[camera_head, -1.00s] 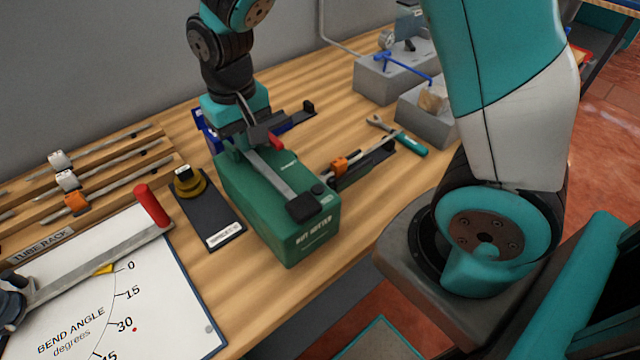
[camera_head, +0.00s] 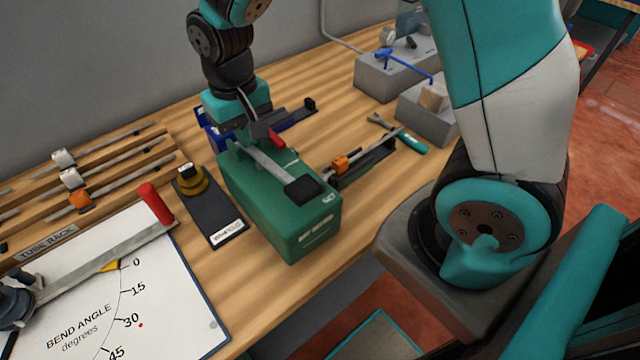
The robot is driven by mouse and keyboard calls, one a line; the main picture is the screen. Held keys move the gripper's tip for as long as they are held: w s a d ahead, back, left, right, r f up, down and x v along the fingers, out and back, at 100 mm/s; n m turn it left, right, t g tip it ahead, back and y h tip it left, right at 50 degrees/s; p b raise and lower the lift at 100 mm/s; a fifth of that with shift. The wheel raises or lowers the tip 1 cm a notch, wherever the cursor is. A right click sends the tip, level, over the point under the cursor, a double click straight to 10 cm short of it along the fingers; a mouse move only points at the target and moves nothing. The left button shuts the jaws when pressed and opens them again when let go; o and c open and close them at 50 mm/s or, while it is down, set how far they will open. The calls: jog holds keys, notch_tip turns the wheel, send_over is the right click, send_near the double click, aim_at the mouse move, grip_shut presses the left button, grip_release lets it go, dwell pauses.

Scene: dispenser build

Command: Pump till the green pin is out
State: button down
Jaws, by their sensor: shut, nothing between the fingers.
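The green box-shaped dispenser (camera_head: 290,232) stands on the wooden bench. A grey metal lever (camera_head: 265,168) runs along its top and ends in a dark pad (camera_head: 300,190) near the front. My gripper (camera_head: 254,138) is shut and empty, pointing down over the rear of the dispenser by the lever's back end. I cannot tell whether it touches the lever. A red part (camera_head: 277,139) shows just right of the gripper. I cannot make out a green pin; the rear of the dispenser is partly hidden by my arm.
Left of the dispenser lies a dark plate with a yellow-and-black knob (camera_head: 190,180). A bend-angle board (camera_head: 170,310) with a red-handled lever and a tube rack (camera_head: 100,180) lie further left. A dark fixture with an orange clamp (camera_head: 341,163) is close on the right. Grey blocks stand behind right.

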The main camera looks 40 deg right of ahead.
jog(key=shift+s+f+b, duration=0.25)
jog(key=shift+f+b, duration=0.4)
jog(key=shift+f, duration=0.6)
jog(key=shift+s+d+r, duration=0.1)
jog(key=shift+r, duration=0.1)
jog(key=shift+w+r+p, duration=0.2)
jog(key=shift+r+p, duration=0.4)
jog(key=shift+p, duration=0.1)
jog(key=shift+w+r+p, duration=0.15)
jog(key=shift+r+p, duration=0.45)
jog(key=shift+p, duration=0.05)
jog(key=shift+r, duration=0.1)
